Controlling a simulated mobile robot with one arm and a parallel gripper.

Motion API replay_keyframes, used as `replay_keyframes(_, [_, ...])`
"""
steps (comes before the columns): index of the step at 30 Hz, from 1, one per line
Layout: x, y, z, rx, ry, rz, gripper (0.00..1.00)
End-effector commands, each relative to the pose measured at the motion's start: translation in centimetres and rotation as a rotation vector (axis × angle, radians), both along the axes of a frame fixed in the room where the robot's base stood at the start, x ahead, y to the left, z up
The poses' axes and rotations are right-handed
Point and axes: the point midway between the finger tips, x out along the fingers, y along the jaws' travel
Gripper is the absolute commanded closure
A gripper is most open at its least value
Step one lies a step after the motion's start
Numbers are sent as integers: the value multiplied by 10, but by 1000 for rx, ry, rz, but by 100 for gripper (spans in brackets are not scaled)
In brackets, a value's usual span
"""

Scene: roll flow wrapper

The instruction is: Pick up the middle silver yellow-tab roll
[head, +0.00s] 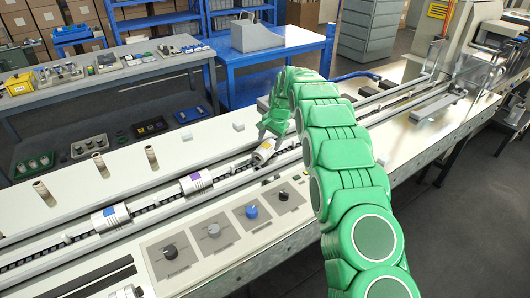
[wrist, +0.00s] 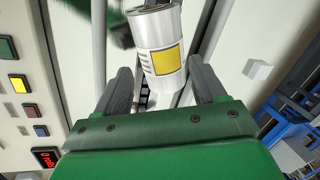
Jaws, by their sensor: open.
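The silver roll with the yellow tab (head: 264,152) is at the conveyor line, the farthest right of the three rolls I see in the head view. In the wrist view this yellow-tab roll (wrist: 160,45) shows its yellow square and dark print, just ahead of and between my fingers. My gripper (head: 272,133) is at the roll in the head view, partly hidden by my green arm. In the wrist view my gripper (wrist: 162,85) is open, with one dark finger on each side. I cannot tell whether a finger touches the roll.
A purple-tab roll (head: 196,183) and a blue-tab roll (head: 110,218) lie along the conveyor to the left. Several knobs, one a blue knob (head: 251,212), stand on the front panel. Brown upright cores (head: 151,156) stand on the deck behind the conveyor.

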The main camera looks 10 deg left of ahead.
Motion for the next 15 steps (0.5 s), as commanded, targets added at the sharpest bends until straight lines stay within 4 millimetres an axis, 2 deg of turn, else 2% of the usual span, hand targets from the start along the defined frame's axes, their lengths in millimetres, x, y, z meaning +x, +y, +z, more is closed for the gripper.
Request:
replay_keyframes(8, [1, 6, -18, 0, -2, 1, 30])
replay_keyframes(15, [3, 15, -48, 0, -2, 1, 30])
